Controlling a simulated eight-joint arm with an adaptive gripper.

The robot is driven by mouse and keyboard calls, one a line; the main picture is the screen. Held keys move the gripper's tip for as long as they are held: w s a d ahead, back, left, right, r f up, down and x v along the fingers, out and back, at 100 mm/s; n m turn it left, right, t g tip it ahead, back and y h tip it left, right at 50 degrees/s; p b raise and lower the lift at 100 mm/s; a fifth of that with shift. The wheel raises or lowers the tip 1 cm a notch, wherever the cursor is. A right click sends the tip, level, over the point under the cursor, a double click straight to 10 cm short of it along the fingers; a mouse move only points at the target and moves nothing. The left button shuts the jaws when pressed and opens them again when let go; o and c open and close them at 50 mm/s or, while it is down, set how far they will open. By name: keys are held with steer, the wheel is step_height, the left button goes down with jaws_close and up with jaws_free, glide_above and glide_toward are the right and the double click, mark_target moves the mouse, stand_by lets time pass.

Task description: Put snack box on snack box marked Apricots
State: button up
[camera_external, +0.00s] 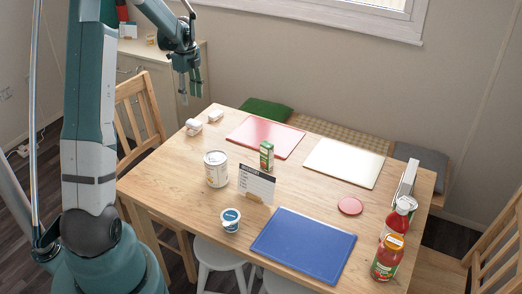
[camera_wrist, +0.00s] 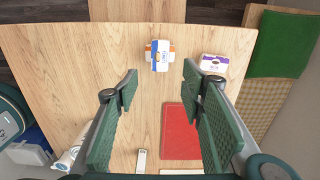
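In the wrist view, a white and blue snack box (camera_wrist: 161,58) lies across an orange-marked box (camera_wrist: 150,50); the orange shows at both sides, and it looks stacked on it. I cannot read the labels. A white and purple snack box (camera_wrist: 214,63) lies apart to the right. In the external view the pair (camera_external: 193,127) and the single box (camera_external: 215,115) sit near the table's far left corner. My gripper (camera_wrist: 162,85) is open and empty, its fingers wide apart. In the external view my gripper (camera_external: 188,88) hangs above the boxes, clear of them.
A red board (camera_external: 265,137) lies right of the boxes, with a white board (camera_external: 343,162) beyond.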

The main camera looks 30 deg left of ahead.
steer(key=s+d+r+n+t, duration=0.2)
steer(key=s+d+r+n, duration=0.2)
steer(key=s+d+r, duration=0.4)
steer(key=s+d+r+n+t, duration=0.1)
steer(key=s+d+r+n, duration=0.4)
steer(key=d+r, duration=0.55)
steer(key=s+d+n+t, duration=0.1)
steer(key=s+d+n, duration=0.2)
steer(key=s, duration=0.4)
steer(key=s+d+n+t, duration=0.1)
steer(key=s+d+n, duration=0.2)
steer(key=s+d, duration=0.3)
steer(key=s+d+r+n+t, duration=0.1)
steer(key=s+d, duration=0.4)
steer(key=s, duration=0.5)
steer(key=shift+n+t, duration=0.6)
steer(key=shift+n, duration=0.3)
